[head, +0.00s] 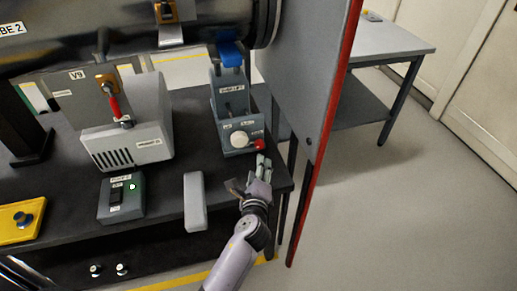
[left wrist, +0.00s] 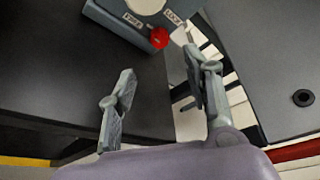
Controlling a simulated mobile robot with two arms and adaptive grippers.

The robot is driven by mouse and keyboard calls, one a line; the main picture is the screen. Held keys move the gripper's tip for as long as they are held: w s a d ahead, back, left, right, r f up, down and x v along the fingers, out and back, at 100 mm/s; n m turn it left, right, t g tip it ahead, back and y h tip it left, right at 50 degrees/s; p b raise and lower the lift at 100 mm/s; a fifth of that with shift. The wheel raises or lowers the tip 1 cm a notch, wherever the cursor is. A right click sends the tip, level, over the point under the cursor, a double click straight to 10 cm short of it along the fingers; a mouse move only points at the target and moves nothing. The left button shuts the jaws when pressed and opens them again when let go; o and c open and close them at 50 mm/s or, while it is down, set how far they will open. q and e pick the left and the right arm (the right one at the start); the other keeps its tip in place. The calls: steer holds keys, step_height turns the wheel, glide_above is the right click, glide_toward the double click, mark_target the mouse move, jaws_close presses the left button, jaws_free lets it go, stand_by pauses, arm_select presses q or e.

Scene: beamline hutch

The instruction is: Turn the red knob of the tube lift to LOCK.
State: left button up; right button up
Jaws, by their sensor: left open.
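The tube lift (head: 232,105) is a blue-grey unit with a blue cradle on top, standing at the right end of the dark bench. Its red knob (head: 259,145) is at the lower front, beside a white round part (head: 239,139). In the left wrist view the red knob (left wrist: 159,39) sits below the FREE label (left wrist: 132,20) and the LOCK label (left wrist: 174,17). I cannot tell which label it is set to. My left gripper (head: 262,160) is open and empty just in front of the knob. In the wrist view the knob lies beyond the gap between its fingertips (left wrist: 158,63).
A grey vented box (head: 128,148), a small switch box (head: 121,197) with a green light and a grey block (head: 195,202) stand on the bench. A red-edged panel (head: 328,110) stands close right of the lift. A large dark tube (head: 110,40) runs above.

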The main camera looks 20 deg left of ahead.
mark_target(260, 146)
arm_select(q)
steer(key=b+x, duration=0.1)
steer(key=x, duration=1)
steer(key=shift+w+f, duration=0.1)
steer(key=shift+w, duration=0.15)
steer(key=shift+c, duration=0.2)
jaws_close()
